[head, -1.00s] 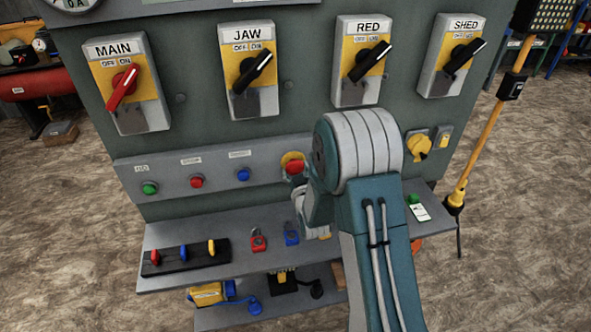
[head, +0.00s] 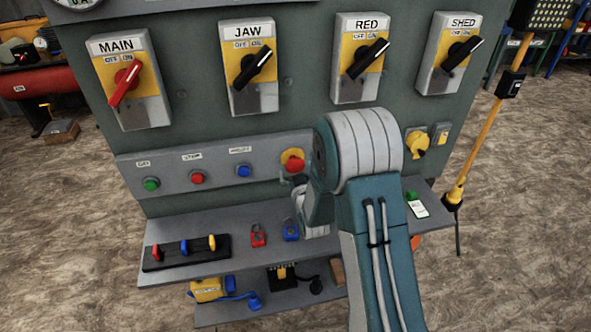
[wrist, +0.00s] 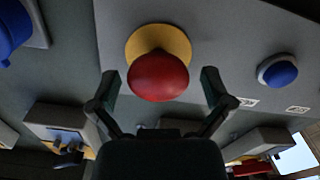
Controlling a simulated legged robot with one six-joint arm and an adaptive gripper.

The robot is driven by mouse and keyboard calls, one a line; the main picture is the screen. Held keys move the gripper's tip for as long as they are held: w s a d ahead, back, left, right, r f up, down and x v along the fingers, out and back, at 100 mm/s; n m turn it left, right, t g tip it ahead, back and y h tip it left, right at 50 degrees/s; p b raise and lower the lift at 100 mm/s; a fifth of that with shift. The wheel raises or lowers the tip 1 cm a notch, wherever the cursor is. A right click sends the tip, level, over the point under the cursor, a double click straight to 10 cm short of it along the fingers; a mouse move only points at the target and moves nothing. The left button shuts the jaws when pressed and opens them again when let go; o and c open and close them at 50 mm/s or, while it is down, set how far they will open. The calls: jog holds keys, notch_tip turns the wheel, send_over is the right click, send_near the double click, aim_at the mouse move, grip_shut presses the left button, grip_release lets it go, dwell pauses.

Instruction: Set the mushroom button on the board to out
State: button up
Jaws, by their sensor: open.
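The red mushroom button (head: 294,165) sits on a yellow round plate on the grey strip of the board (head: 110,75), partly beside my arm in the head view. In the wrist view the red mushroom button (wrist: 158,76) is large, with its yellow plate (wrist: 140,38) behind it. My gripper (wrist: 160,82) is open, with one finger on each side of the button's lower part in the picture. I see a gap on both sides, so it does not grip the button. In the head view my arm hides most of the gripper.
Green (head: 151,184), red (head: 197,178) and blue (head: 243,171) buttons line the strip to the left. Rotary switches, MAIN (head: 124,85) among them, are above. A shelf (head: 190,225) below holds padlocks (head: 258,236) and a black rack. A yellow knob (head: 417,143) is at the right.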

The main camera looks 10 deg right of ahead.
jog(key=shift+s, duration=0.1)
jog(key=s, duration=1.1)
jog(key=shift+s, duration=0.35)
jog(key=s+r+m+g, duration=0.2)
jog(key=s+r+g, duration=0.35)
jog(key=r, duration=0.55)
jog(key=s+r+g, duration=0.3)
jog(key=s, duration=0.6)
jog(key=s+r+m+g, duration=0.1)
jog(key=s+r+g, duration=0.2)
jog(key=s, duration=0.7)
jog(key=shift+g, duration=0.45)
dwell(1.1)
